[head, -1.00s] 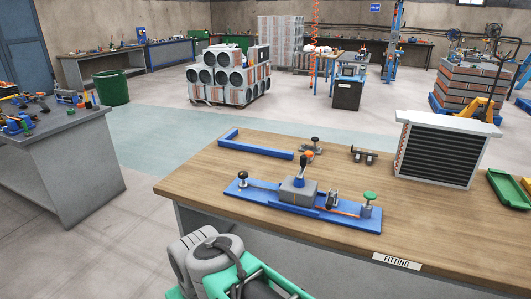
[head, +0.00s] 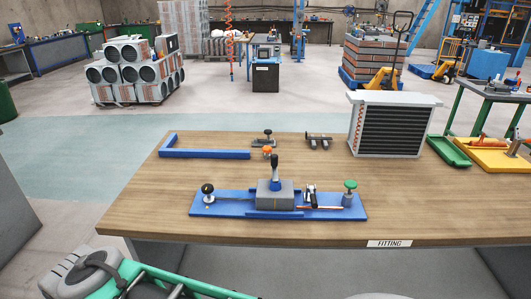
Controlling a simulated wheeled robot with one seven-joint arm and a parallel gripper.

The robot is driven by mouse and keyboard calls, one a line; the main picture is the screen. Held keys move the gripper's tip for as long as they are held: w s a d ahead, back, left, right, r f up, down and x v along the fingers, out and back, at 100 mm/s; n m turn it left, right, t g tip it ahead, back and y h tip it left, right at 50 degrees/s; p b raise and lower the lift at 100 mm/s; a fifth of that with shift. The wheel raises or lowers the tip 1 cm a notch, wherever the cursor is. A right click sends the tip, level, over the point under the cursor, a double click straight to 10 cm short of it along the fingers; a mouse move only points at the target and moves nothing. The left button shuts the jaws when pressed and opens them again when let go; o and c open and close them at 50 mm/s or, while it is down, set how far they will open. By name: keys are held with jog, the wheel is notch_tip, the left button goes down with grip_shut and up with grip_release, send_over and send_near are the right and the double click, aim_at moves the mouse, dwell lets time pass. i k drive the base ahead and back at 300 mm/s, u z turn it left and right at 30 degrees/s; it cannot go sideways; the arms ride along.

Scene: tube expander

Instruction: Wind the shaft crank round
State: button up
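The tube expander stands on a blue base plate (head: 230,207) on the wooden bench. A grey block (head: 276,195) in its middle carries an upright lever (head: 274,170) with a black grip. A small crank-like part with a black knob (head: 207,189) is at the left end, with a thin shaft running from it toward the block. A small metal clamp-like part (head: 310,195) is right of the block, beside a copper-coloured tube (head: 322,207). A green knob (head: 350,185) tops a post at the right end. Which part is the shaft crank is not certain. My gripper is out of view.
The wooden bench (head: 140,225) has a blue angle rail (head: 205,153), small metal fittings (head: 319,141), an orange-knobbed part (head: 267,152) and a finned coil unit (head: 390,125) at the back. The bench's front is clear.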

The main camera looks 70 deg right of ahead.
aim_at(274, 157)
jog(key=z, duration=0.8)
jog(key=i, duration=0.85)
jog(key=z, duration=0.95)
